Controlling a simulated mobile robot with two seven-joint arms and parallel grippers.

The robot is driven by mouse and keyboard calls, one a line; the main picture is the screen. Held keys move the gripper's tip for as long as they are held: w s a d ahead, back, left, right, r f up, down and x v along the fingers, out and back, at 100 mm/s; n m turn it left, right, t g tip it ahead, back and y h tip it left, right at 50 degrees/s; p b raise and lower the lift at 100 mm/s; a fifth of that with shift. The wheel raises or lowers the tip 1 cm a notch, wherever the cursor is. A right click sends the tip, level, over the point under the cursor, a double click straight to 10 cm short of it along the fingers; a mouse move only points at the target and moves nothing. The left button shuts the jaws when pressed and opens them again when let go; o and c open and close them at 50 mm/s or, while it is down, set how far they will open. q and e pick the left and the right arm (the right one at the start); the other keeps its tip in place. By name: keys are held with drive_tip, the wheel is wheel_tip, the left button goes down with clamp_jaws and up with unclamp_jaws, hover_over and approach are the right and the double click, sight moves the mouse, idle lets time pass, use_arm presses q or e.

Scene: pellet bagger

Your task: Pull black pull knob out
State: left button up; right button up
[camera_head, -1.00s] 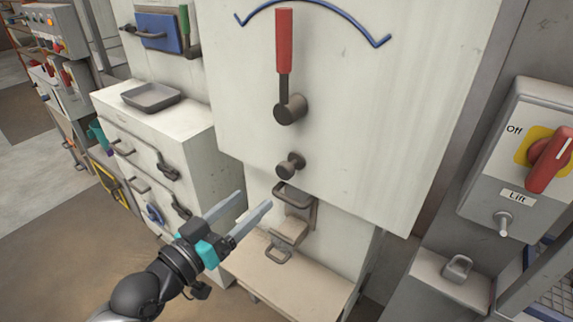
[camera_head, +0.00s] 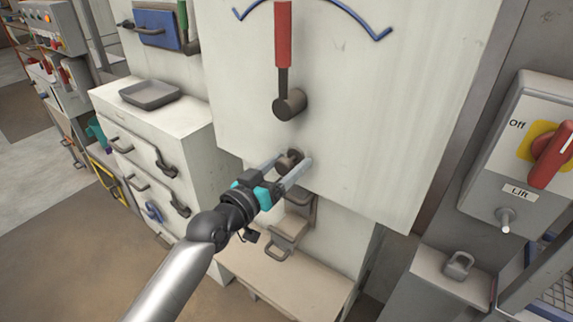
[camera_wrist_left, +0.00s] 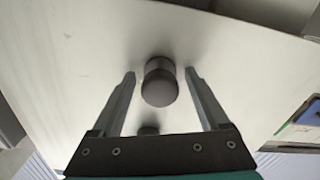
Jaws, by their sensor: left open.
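The black pull knob (camera_head: 287,161) sticks out of the white panel, below the red-handled lever. My left gripper (camera_head: 290,161) is open, with one finger on each side of the knob in the head view. In the left wrist view the knob (camera_wrist_left: 159,82) stands between the two fingers, with a visible gap to each. The fingertips reach near the panel face, and I cannot tell whether they touch it. My right gripper is not in view.
The red-handled lever (camera_head: 284,60) is mounted just above the knob. A handle and a beige ledge (camera_head: 285,283) lie below. White drawers (camera_head: 140,150) with a grey tray (camera_head: 150,92) stand to the left. A Lift switch box (camera_head: 520,160) is at the right.

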use_arm(q)
clamp_jaws()
idle(0.6)
idle(0.8)
